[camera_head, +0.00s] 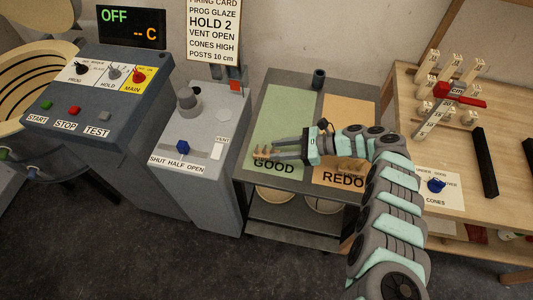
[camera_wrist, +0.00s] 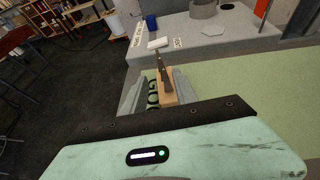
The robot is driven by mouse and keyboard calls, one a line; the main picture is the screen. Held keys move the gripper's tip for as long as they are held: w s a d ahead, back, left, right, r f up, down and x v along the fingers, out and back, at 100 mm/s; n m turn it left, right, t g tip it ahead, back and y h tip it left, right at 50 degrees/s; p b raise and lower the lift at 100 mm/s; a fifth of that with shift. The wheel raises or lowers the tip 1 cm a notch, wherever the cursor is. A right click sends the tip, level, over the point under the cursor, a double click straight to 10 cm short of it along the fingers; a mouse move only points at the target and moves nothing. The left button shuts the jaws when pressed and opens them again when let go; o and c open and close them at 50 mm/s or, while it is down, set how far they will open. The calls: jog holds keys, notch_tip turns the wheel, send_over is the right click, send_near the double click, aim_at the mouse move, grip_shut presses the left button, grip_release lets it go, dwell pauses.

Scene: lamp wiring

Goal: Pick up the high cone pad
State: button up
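A small tan cone pad (camera_head: 263,153) with upright pointed cones sits on the green GOOD half of the cart top. It also shows in the wrist view as a tan block (camera_wrist: 167,97) with dark, slightly leaning cones. My gripper (camera_head: 275,149) is low over the GOOD area, its fingers pointing left towards this pad. The fingers are apart; in the wrist view (camera_wrist: 157,92) the pad lies between them, closer to the right one. Another cone pad (camera_head: 350,168) sits on the orange REDO half, partly behind my arm. I cannot tell which pad is the high one.
A dark cup (camera_head: 319,78) stands at the cart's back. To the right, a wooden table holds a post rack (camera_head: 447,90), a black bar (camera_head: 485,162) and a CONES card (camera_head: 440,190).

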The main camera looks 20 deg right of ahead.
aim_at(255, 151)
jog(key=b+x, duration=0.1)
jog(key=x, duration=0.3)
jog(key=shift+w+a+f, duration=0.15)
jog(key=shift+w, duration=0.25)
jog(key=shift+c, duration=0.4)
grip_shut()
